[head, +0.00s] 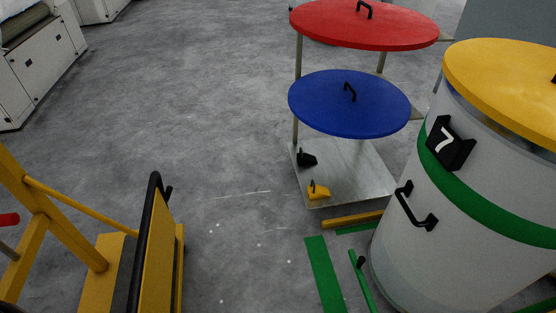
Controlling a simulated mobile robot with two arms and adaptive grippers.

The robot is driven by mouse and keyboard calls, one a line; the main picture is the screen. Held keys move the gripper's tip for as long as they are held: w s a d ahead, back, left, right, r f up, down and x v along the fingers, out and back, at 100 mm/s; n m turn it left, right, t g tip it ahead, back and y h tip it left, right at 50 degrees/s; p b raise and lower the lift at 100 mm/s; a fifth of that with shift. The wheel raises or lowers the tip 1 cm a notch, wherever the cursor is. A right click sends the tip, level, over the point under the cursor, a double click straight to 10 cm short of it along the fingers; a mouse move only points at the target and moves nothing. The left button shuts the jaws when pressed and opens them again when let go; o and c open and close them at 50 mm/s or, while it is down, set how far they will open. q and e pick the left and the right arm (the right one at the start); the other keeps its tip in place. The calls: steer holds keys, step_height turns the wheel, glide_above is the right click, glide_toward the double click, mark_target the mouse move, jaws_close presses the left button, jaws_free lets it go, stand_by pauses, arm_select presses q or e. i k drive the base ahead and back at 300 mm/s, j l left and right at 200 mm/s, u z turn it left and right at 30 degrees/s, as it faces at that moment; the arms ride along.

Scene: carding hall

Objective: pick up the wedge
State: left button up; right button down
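A small yellow wedge-like piece (318,193) sits near the front left corner of a grey metal base plate (350,178), low by the floor. A small black piece (307,159) of similar size sits behind it on the same plate, near its left edge. Both are too small to make out in detail, and I cannot tell which of them is the wedge. The blue disc stands above the plate and hides its back part. Neither of my grippers shows in the head view.
Above the plate are a blue disc (340,112) and a higher red disc (350,22), on posts. A large grey drum (405,250) with a yellow lid (500,75) stands at right. A yellow frame (85,240) is at left. Grey floor (200,110) between is clear.

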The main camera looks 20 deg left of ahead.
mark_target(314, 191)
steer(key=i+j+u, duration=0.1)
steer(key=i+u, duration=0.35)
steer(key=i, duration=0.5)
